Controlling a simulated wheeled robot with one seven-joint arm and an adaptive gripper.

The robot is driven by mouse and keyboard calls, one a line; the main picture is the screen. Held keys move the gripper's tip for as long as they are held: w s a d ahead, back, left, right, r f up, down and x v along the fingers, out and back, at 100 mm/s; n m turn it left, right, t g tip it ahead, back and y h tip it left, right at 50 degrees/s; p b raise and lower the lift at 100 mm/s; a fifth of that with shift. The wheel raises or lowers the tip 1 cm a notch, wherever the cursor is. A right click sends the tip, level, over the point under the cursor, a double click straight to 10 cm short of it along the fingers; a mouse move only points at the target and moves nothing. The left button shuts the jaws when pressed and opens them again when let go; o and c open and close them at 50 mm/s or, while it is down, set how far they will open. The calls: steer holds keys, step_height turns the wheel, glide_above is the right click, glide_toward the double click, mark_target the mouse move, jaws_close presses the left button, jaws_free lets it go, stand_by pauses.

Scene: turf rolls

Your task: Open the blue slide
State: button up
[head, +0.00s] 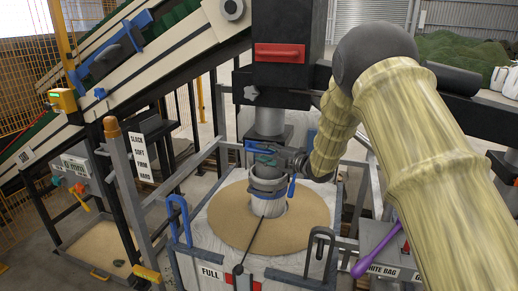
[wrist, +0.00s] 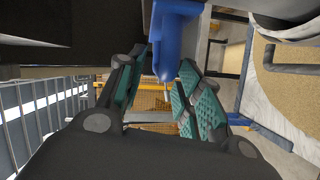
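The blue slide (head: 252,144) shows as a short blue piece at the spout under the black column, partly hidden by my gripper (head: 268,154). In the wrist view a blue bar with a rounded end (wrist: 168,50), which looks like the slide's handle, reaches down between the teal-padded fingers of my gripper (wrist: 160,95). The fingers stand apart, with gaps visible beside the bar. I cannot tell whether either pad touches it. My arm comes in from the right in the head view.
Below the spout, a white bag (head: 212,225) holds a heap of sand (head: 225,212). A blue hook (head: 178,215) stands left of it. A red handle (head: 280,53) is on the column above. A purple lever (head: 378,254) is at lower right. A conveyor (head: 120,75) slopes at left.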

mark_target(263, 153)
steer(key=shift+p+x, duration=0.4)
steer(key=shift+x, duration=1.15)
jaws_close()
